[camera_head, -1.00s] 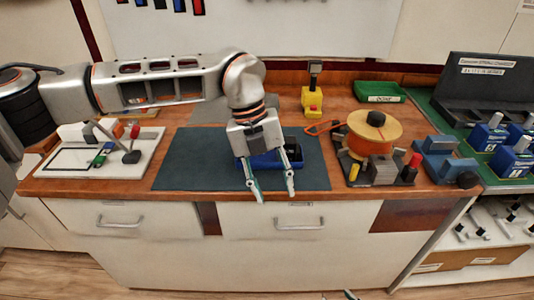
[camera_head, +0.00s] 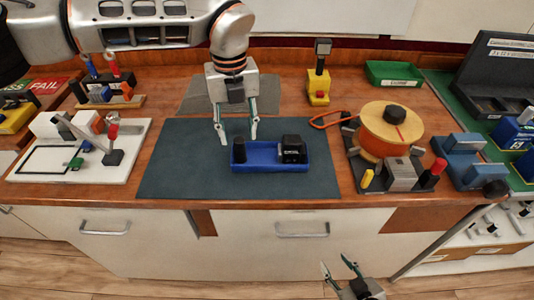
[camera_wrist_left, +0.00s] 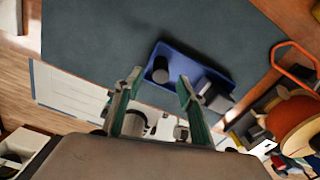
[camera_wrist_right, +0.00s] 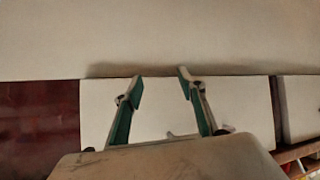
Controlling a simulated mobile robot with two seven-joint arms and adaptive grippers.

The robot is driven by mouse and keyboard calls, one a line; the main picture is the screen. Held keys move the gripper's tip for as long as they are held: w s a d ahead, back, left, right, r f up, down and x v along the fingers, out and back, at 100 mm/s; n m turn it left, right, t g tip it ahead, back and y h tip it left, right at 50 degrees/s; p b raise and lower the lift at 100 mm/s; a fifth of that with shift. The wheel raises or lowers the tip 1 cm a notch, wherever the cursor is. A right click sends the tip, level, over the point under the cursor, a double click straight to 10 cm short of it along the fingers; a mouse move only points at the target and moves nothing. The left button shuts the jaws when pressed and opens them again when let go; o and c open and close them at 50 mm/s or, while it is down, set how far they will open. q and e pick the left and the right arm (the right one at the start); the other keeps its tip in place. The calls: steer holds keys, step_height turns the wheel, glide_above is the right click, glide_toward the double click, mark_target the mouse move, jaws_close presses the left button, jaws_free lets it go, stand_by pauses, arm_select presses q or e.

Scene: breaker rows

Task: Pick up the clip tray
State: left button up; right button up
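The clip tray is a blue, shallow, rectangular tray (camera_head: 266,165) on the dark mat, with a dark cylinder at its left end and a black block at its right end. It also shows in the left wrist view (camera_wrist_left: 184,68). My left gripper (camera_head: 238,143) is open and empty, with its fingers pointing down near the tray's left end; in the left wrist view the fingertips (camera_wrist_left: 160,78) stand apart with the tray beyond them. I cannot tell whether they touch it. My right gripper (camera_head: 343,270) is open and empty, low in front of the cabinet; its spread fingers show in the right wrist view (camera_wrist_right: 160,80).
The dark mat (camera_head: 170,170) has bare room left of the tray. A white board with small parts (camera_head: 40,160) lies at left. A cable spool (camera_head: 385,130), a yellow stand (camera_head: 318,88) and a green bin (camera_head: 393,75) stand to the right and behind. The counter's front edge is close.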

mark_target(239, 140)
arm_select(q)
steer(key=shift+s+d+f, duration=0.1)
steer(key=shift+f, duration=2)
arm_select(e)
steer(key=shift+w+r, duration=0.65)
steer(key=shift+r, duration=0.25)
arm_select(q)
jaws_close()
steer(key=shift+r, duration=0.1)
arm_select(e)
steer(key=shift+s+f, duration=0.1)
steer(key=shift+f, duration=0.05)
steer(key=shift+f, duration=0.1)
arm_select(q)
steer(key=shift+r, duration=0.85)
step_height(239, 140, up, 18)
steer(key=shift+r, duration=0.2)
arm_select(e)
steer(key=shift+s+f, duration=0.1)
steer(key=shift+f, duration=0.25)
arm_select(q)
steer(key=shift+f, duration=0.2)
arm_select(e)
steer(key=shift+f, duration=0.15)
